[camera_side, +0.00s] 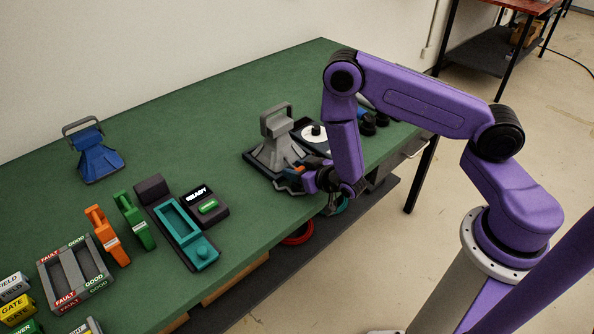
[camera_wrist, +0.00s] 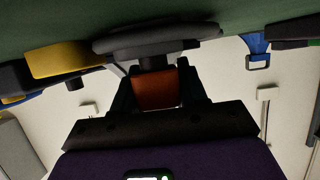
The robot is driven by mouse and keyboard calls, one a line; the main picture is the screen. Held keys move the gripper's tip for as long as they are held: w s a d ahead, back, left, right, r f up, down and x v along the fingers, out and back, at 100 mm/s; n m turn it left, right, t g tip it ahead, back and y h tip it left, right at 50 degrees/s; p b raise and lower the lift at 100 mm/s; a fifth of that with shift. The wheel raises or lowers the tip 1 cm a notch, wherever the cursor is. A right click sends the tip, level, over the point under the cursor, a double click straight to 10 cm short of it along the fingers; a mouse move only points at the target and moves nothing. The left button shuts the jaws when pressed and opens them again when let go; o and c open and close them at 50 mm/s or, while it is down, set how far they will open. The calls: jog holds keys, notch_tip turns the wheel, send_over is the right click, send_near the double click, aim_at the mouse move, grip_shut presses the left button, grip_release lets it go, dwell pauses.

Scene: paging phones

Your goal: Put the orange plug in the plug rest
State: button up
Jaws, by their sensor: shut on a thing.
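My gripper (camera_side: 291,180) is low at the table's near edge, in front of the grey handled stand. It is shut on the orange plug (camera_wrist: 157,88), which shows in the wrist view as an orange-brown block between the dark fingers. Only a small bit of orange (camera_side: 298,169) shows in the side view. A dark round collar (camera_wrist: 155,38) sits right against the orange block in the wrist view; I cannot tell whether it is part of the plug. I cannot clearly pick out the plug rest; the area by the grey stand is partly hidden by my arm.
The grey stand (camera_side: 277,150) and a white disc on a dark base (camera_side: 314,134) stand close to my gripper. Left are a teal tray (camera_side: 182,228), a READY box (camera_side: 205,206), green (camera_side: 133,222) and orange (camera_side: 107,236) handsets, a FAULT/GOOD tray (camera_side: 108,285) and a blue stand (camera_side: 95,157).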

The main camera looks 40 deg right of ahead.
jog(key=shift+f, duration=0.35)
jog(key=o, duration=1.1)
jog(key=shift+r, duration=0.3)
jog(key=v, duration=1.2)
